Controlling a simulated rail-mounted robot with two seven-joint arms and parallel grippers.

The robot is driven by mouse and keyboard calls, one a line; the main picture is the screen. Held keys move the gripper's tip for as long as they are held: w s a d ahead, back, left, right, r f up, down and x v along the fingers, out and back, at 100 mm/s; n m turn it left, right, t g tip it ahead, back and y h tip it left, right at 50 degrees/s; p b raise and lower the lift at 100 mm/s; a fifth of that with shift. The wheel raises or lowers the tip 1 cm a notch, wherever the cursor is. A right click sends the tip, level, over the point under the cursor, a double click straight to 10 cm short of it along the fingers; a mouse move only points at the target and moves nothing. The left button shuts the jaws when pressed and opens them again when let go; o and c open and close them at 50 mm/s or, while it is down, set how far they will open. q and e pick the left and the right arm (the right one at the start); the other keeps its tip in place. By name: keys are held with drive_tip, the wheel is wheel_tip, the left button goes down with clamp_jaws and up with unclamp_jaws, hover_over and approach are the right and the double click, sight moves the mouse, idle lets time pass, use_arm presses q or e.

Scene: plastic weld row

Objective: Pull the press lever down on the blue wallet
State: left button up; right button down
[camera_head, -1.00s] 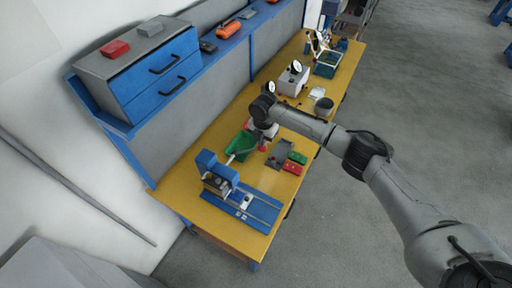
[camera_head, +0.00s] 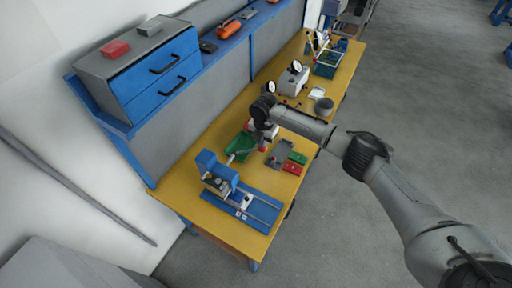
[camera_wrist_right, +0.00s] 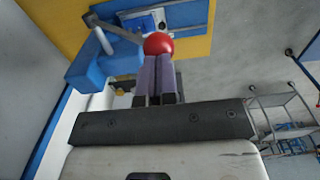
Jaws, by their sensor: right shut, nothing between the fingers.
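The blue press (camera_head: 205,162) stands on a blue base plate (camera_head: 262,212) at the near end of the yellow bench. Its grey lever (camera_head: 240,156) runs out to a red ball knob (camera_wrist_right: 158,43). In the wrist view the press (camera_wrist_right: 95,70) is at left and the lever (camera_wrist_right: 122,32) comes in from upper left. My right gripper (camera_wrist_right: 158,58) is shut and empty, its fingertips right at the ball, seemingly touching it. In the head view my right gripper (camera_head: 263,142) is small and partly hidden by its wrist. I cannot clearly make out the blue wallet. My left gripper is out of view.
A green bin (camera_head: 240,147) sits behind the lever. A grey tray (camera_head: 279,154), a green block (camera_head: 297,158) and a red block (camera_head: 292,169) lie to the right. A blue drawer cabinet (camera_head: 160,75) stands on the shelf above. Open floor lies right of the bench.

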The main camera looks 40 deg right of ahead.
sight(266, 148)
drive_tip(key=shift+s+d+f, duration=0.15)
drive_tip(key=shift+s+f, duration=0.15)
drive_tip(key=shift+f, duration=0.5)
drive_tip(key=shift+s+d+f, duration=0.1)
drive_tip(key=shift+s+f, duration=0.2)
drive_tip(key=shift+f, duration=0.55)
drive_tip(key=shift+s+d+f, duration=0.15)
drive_tip(key=shift+s+f, duration=0.25)
drive_tip(key=shift+f, duration=0.3)
drive_tip(key=shift+s+d+f, duration=0.1)
drive_tip(key=shift+s+f, duration=0.3)
drive_tip(key=shift+f, duration=0.4)
